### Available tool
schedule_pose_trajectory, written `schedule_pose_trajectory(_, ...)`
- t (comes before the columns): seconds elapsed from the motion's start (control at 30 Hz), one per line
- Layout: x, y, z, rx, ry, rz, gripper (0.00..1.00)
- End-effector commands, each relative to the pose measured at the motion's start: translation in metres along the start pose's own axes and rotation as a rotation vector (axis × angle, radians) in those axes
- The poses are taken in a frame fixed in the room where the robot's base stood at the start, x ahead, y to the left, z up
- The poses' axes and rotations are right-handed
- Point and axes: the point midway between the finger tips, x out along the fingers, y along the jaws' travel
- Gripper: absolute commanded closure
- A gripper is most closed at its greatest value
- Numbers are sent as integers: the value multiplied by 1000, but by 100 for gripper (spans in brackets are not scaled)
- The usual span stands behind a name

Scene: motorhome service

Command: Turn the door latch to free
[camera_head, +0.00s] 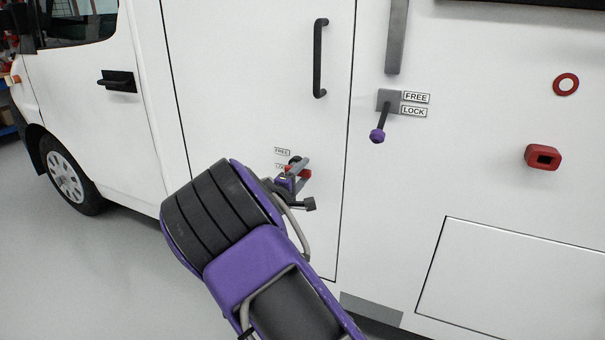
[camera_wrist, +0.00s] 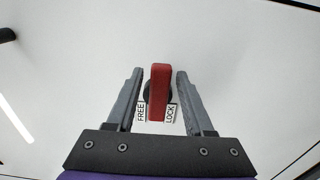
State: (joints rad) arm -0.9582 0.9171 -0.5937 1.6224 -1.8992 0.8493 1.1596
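The door latch has a red handle (camera_wrist: 159,90) on a dark round hub, on the white door. In the wrist view it stands between the two grey fingers of my gripper (camera_wrist: 158,76), with a gap on each side. My gripper is open around the handle and not closed on it. A FREE label (camera_wrist: 141,112) lies left of the handle and a LOCK label (camera_wrist: 171,114) right of it. In the head view, my gripper (camera_head: 296,168) is at the latch and partly hides the red handle (camera_head: 305,174).
Right of the door, a lever with a purple knob (camera_head: 377,136) hangs down beside its own FREE label (camera_head: 416,97) and LOCK label (camera_head: 414,111). A black door handle (camera_head: 320,58) is above the latch. A red socket (camera_head: 543,157) sticks out at right.

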Motion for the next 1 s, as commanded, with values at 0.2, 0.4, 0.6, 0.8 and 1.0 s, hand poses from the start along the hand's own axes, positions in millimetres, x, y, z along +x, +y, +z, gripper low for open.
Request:
schedule_pose_trajectory(0.2,0,0,0,0,0,0,89)
schedule_pose_trajectory(0.4,0,0,0,0,0,0,100)
schedule_pose_trajectory(0.6,0,1,0,-10,0,0,100)
schedule_pose_trajectory(0.8,0,4,0,-72,-1,0,100)
schedule_pose_trajectory(1.0,0,9,0,-207,-1,0,100)
